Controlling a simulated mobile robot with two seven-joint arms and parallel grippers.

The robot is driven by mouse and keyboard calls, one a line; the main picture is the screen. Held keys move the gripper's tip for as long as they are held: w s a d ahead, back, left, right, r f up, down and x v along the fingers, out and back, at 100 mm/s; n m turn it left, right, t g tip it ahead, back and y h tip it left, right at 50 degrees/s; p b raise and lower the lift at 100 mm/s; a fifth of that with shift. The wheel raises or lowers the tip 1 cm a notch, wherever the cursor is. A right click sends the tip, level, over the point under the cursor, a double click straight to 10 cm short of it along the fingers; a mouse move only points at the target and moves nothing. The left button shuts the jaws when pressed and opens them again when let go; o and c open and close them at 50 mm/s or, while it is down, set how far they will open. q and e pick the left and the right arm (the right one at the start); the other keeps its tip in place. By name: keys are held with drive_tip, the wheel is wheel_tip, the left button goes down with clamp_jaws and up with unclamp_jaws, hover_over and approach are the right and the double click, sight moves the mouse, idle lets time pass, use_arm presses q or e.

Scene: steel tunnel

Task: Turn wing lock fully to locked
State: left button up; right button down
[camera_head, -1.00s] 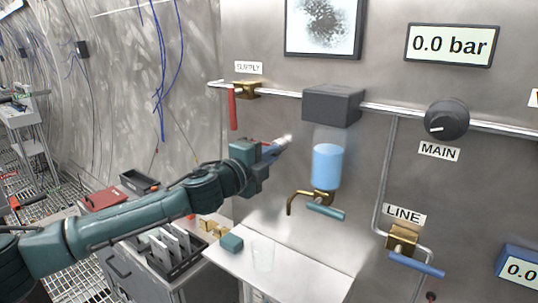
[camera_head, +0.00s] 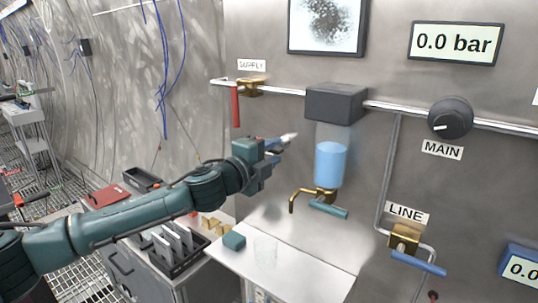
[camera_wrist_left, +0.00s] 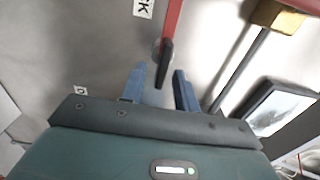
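My left gripper (camera_head: 284,142) is in front of the steel wall, left of the blue-filled cylinder. A slim dark wing-like piece (camera_wrist_left: 166,64) stands just beyond the fingertips, over a round pale base at the end of a red bar (camera_wrist_left: 174,18). A cut-off label ending in "K" (camera_wrist_left: 143,8) is beside it. This piece may be the wing lock, but I cannot tell for sure. I see no wing lock in the head view. My right gripper is not in view.
A red-handled supply valve (camera_head: 236,105), the cylinder (camera_head: 330,165) with a brass tap (camera_head: 322,198), a MAIN knob (camera_head: 451,118) and a LINE valve (camera_head: 405,236) are on the wall.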

use_arm(q)
drive_tip(key=b+v, duration=0.2)
drive_tip(key=v, duration=1.1)
drive_tip(key=s+d+f+n, duration=0.1)
drive_tip(key=s+f+n, duration=0.1)
drive_tip(key=f+n, duration=0.35)
drive_tip(key=s+d+f+n+g+y, duration=0.1)
drive_tip(key=s+f+n, duration=0.15)
drive_tip(key=f, duration=0.65)
drive_tip(key=s+d+f+n, duration=0.2)
drive_tip(key=s+f+n, duration=0.15)
drive_tip(key=f, duration=0.35)
drive_tip(key=s+a+f+n+g+y, duration=0.1)
drive_tip(key=s+a+f+n+y, duration=0.2)
drive_tip(key=s+a+f+n, duration=0.2)
drive_tip(key=s+a+f+n+g+y, duration=0.2)
drive_tip(key=s+a+f+n, duration=0.4)
drive_tip(key=s+f, duration=0.6)
wheel_tip(320, 180, down, 5)
drive_tip(key=shift+s+a+f+y, duration=0.2)
drive_tip(key=shift+a+y, duration=0.25)
drive_tip(key=shift+y, duration=0.35)
drive_tip(key=shift+o, duration=0.2)
